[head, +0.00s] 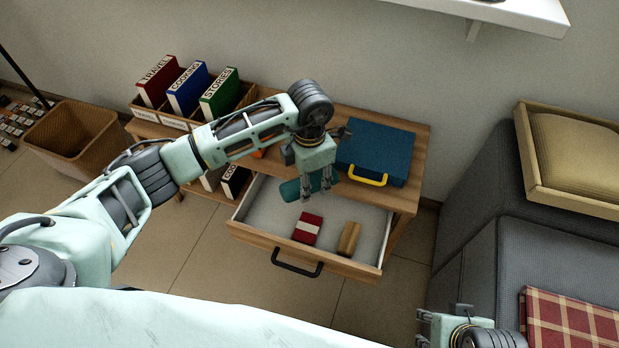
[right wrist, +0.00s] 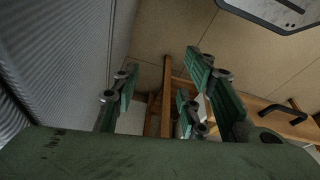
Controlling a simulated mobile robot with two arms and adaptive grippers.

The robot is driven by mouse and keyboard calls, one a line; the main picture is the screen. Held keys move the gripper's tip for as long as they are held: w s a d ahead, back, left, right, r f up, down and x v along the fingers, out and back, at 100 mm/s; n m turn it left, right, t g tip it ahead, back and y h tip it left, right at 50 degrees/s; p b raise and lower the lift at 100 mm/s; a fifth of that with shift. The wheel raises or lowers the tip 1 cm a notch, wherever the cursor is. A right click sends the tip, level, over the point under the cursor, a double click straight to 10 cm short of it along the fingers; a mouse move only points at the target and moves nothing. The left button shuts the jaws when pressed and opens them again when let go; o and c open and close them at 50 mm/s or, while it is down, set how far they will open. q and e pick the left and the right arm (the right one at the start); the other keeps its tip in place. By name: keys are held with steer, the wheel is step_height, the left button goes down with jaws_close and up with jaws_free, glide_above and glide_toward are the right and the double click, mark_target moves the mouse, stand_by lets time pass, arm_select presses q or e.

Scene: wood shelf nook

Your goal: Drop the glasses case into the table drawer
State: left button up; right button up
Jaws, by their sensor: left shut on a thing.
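The teal glasses case (head: 291,190) is in my left gripper (head: 317,194), which is shut on it. Gripper and case are over the back left part of the open table drawer (head: 262,212). The fingers hide part of the case, and I cannot tell exactly how high it is above the drawer floor. The drawer is pulled out from the wooden table (head: 408,192). My right gripper (head: 421,328) is at the bottom edge of the head view, well away from the drawer. In the right wrist view its fingers (right wrist: 165,92) stand apart with nothing between them.
A red and white box (head: 307,228) and a wooden block (head: 349,238) lie in the drawer. A blue case with a yellow handle (head: 376,152) is on the tabletop. Binders (head: 187,88) stand at the back left. A grey sofa (head: 487,190) is at the right.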

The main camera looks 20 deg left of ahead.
arm_select(q)
step_height(320, 180, down, 3)
steer(key=shift+r+b, duration=0.1)
steer(key=shift+b, duration=0.7)
steer(key=shift+f+b, duration=0.35)
steer(key=shift+f, duration=0.2)
arm_select(e)
steer(key=shift+s+d+r, duration=0.15)
steer(key=shift+s+r, duration=0.35)
steer(key=shift+r, duration=0.05)
arm_select(q)
steer(key=o, duration=1.3)
steer(key=shift+c, duration=0.2)
step_height(320, 180, up, 12)
